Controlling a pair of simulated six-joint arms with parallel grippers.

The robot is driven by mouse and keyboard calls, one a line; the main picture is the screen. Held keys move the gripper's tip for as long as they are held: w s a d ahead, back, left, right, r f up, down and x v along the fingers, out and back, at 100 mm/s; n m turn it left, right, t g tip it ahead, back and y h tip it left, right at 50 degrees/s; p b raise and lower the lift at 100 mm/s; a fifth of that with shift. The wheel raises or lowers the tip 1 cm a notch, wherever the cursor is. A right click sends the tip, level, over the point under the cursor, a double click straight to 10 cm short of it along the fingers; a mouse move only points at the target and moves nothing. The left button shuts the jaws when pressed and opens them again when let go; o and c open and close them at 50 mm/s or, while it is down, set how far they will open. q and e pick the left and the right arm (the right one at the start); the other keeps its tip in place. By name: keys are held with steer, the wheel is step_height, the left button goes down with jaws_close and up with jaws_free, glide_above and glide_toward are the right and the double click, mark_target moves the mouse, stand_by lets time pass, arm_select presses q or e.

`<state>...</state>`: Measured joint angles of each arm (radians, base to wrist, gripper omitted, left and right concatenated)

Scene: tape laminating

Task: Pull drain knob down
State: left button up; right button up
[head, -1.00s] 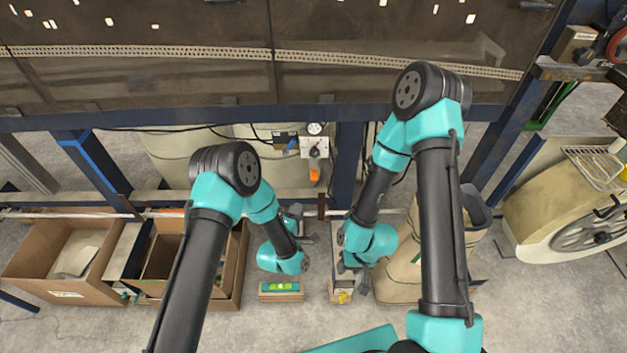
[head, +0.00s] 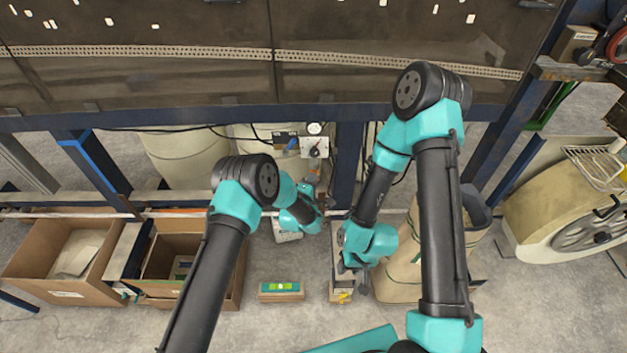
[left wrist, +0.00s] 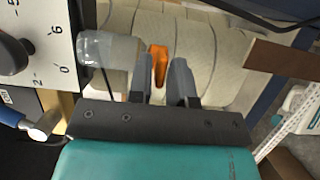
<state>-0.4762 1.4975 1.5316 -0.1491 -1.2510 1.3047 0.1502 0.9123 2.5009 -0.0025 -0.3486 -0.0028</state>
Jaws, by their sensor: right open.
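The orange drain knob (left wrist: 159,62) hangs below a clear fitting (left wrist: 108,49) in the left wrist view. In the head view it is mostly hidden by my left gripper (head: 311,183), which is raised just under the control box. In the left wrist view the two grey fingers of my left gripper (left wrist: 162,77) stand apart, one on each side of the knob. A narrow gap shows between the knob and the right finger. Contact on the left side is unclear. My right gripper (head: 357,284) is open and low, beside a small box on the floor.
The control box (head: 315,147) with a dial and gauge is just above the knob; its dial panel (left wrist: 35,45) fills the left wrist view's upper left. A blue post (head: 346,165) stands to the right. Cardboard boxes (head: 65,290) and a green-marked block (head: 281,291) lie below.

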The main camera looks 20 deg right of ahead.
arm_select(q)
steer(key=shift+w+d, duration=0.15)
steer(key=shift+w, duration=0.1)
steer(key=shift+c, duration=0.3)
jaws_close()
